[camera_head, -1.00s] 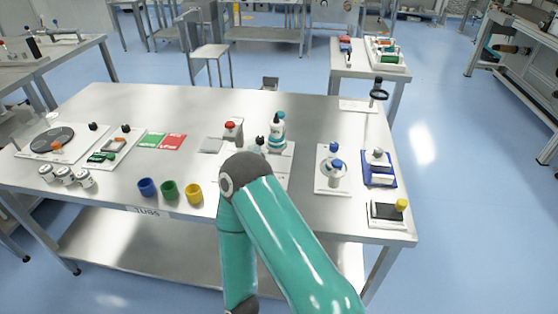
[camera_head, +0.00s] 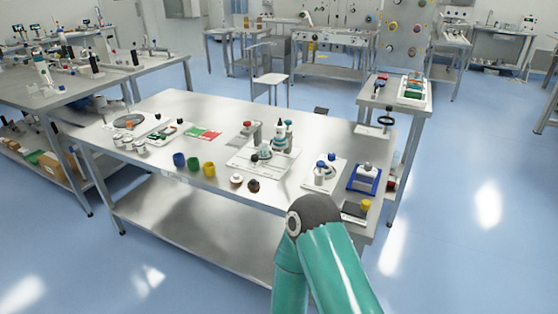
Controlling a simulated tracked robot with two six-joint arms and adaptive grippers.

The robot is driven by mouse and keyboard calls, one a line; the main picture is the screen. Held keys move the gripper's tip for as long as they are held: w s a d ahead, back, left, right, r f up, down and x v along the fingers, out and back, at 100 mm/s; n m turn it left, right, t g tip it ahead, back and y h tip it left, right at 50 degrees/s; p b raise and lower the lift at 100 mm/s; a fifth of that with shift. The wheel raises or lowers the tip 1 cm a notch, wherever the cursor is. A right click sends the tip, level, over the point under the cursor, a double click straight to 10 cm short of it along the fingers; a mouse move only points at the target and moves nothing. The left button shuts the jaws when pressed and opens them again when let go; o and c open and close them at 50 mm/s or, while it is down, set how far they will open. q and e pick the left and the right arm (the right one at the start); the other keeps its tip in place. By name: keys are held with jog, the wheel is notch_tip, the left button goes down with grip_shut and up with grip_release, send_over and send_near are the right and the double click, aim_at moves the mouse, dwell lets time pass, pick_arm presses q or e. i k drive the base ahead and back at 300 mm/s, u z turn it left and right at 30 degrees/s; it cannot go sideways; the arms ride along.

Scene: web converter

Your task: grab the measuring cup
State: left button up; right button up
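I cannot make out with certainty which object is the measuring cup. Three small open cups stand in a row near the front edge of the steel table (camera_head: 140,112): a blue cup (camera_head: 179,160), a green cup (camera_head: 193,165) and a yellow cup (camera_head: 208,169). A teal arm of mine with a dark joint rises at the bottom right, in front of the table's right part. Neither gripper shows in this view.
On the table are a white board (camera_head: 241,159) with bottles, a blue tray (camera_head: 376,189), and green and red cards (camera_head: 203,134). Another loaded table (camera_head: 60,97) stands at the left. Blue floor (camera_head: 150,270) is clear in front.

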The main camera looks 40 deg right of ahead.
aim_at(264, 151)
jog(key=z, duration=0.45)
jog(key=i, duration=0.95)
jog(key=u, duration=0.05)
